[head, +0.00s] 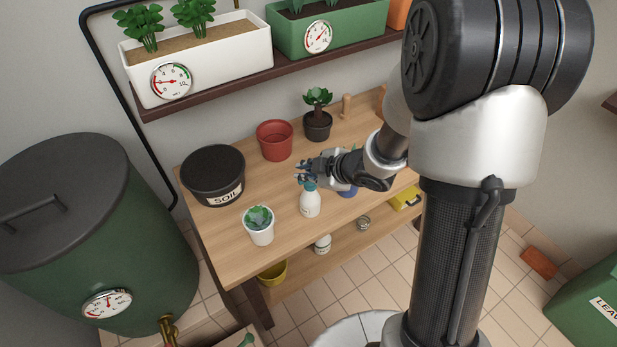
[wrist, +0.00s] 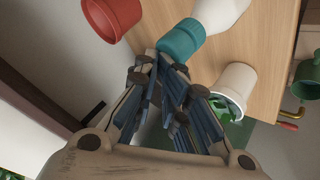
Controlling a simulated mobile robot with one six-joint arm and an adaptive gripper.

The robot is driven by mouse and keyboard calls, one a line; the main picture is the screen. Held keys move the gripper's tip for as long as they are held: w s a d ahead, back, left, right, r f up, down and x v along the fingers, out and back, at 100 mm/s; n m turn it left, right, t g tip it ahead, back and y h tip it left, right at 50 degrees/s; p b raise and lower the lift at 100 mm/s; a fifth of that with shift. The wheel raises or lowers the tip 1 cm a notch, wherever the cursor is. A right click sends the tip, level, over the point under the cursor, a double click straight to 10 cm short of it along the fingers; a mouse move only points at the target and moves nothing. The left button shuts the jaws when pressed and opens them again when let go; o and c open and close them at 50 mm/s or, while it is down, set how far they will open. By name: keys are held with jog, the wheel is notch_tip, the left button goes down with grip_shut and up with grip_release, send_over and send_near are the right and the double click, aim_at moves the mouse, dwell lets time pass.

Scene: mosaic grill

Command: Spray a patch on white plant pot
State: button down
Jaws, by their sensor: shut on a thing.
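The white plant pot (head: 261,237) with a green plant stands at the front left part of the wooden table. It also shows in the wrist view (wrist: 238,78), tilted by the camera angle, to the right of my fingers. A white spray bottle (head: 310,205) with a teal top is to the right of the pot, a short gap apart. In the wrist view its teal top (wrist: 180,40) is at my fingertips. My gripper (head: 306,174) is shut on the bottle's top. Whether the bottle touches the table is unclear.
A black soil pot (head: 212,172), a red pot (head: 274,141) and a dark potted plant (head: 318,122) stand farther back on the wooden table (head: 235,255). A big green barrel (head: 80,240) is at the left. A planter shelf (head: 210,84) hangs above.

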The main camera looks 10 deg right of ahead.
jog(key=shift+s+f, duration=0.35)
jog(key=shift+f, duration=0.3)
jog(key=shift+s+d+f+b, duration=0.1)
jog(key=shift+s+f+b, duration=0.1)
jog(key=shift+f+b, duration=0.45)
jog(key=shift+s+f, duration=0.2)
jog(key=shift+s, duration=0.15)
jog(key=shift+r, duration=0.1)
notch_tip(320, 180, up, 6)
jog(key=w+p, duration=0.1)
jog(key=p, duration=0.4)
jog(key=shift+p, duration=0.35)
jog(key=shift+r, duration=0.1)
dwell(0.4)
